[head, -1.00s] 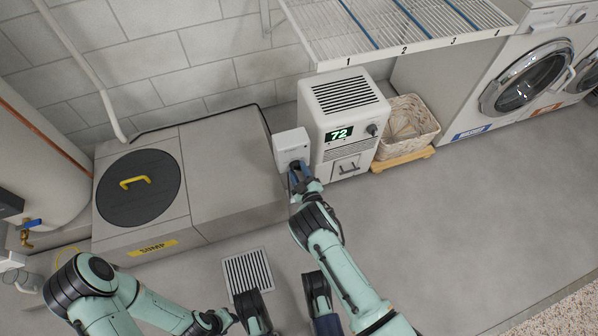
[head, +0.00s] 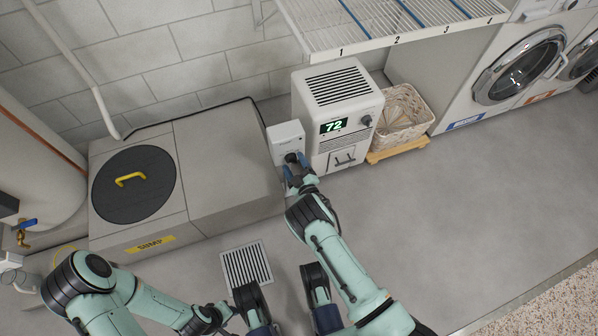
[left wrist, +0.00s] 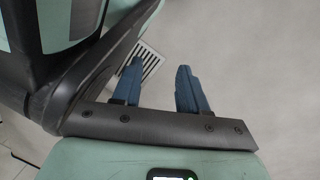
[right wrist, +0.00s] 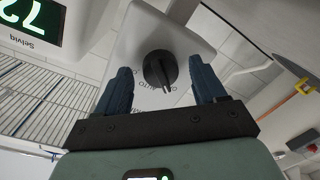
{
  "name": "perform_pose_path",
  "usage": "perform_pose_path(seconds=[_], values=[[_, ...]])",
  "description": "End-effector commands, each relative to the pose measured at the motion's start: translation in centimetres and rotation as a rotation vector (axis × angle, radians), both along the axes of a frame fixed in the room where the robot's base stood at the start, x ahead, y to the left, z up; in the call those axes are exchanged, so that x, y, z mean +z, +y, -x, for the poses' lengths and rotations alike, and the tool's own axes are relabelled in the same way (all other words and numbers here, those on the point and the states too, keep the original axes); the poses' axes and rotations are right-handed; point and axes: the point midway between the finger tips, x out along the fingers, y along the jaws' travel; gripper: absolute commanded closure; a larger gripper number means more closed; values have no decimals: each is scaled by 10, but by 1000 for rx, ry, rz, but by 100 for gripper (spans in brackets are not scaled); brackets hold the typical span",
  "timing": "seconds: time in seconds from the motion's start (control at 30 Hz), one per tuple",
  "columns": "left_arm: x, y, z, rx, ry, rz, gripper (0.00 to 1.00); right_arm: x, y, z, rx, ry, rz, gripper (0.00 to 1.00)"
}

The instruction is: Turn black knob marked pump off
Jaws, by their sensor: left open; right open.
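The black knob (head: 291,157) is on the front of a small pale grey box (head: 286,136), beside the white dehumidifier-like unit. In the right wrist view the round knob (right wrist: 160,68) has a raised grip bar, with partly hidden lettering below it that seems to include "AUTO". My right gripper (head: 297,174) is open in front of the box. Its blue fingers (right wrist: 162,80) stand on either side of the knob in that view; I cannot tell whether they touch it. My left gripper (left wrist: 160,68) is open and empty above the floor.
The white unit (head: 337,100) with a green "72" display stands close right of the box. The sump cover (head: 230,160) is to the left. A wire shelf (head: 385,25) hangs above, and a wicker basket (head: 404,116) is further right.

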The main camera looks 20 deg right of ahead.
Motion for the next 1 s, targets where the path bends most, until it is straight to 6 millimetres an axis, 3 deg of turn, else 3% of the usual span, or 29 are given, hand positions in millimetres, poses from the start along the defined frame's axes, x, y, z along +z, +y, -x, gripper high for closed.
perform_pose_path(seconds=[0.17, 0.4, 0.6, 0.8, 1.0], values=[[17, -3, -21, -6, -69, -3, 57, 3, -3, 26, -2, 5, 2, 30], [52, -8, -60, -14, -201, -11, 57, 7, -7, 81, -2, 6, 1, 30], [69, -12, -76, -18, -259, -11, 57, 8, -10, 116, -2, 5, 2, 30], [73, -15, -74, -23, -254, -5, 57, 8, -11, 130, -1, 3, 1, 30], [73, -16, -73, -24, -253, -3, 57, 7, -11, 131, 0, 2, 1, 30]])
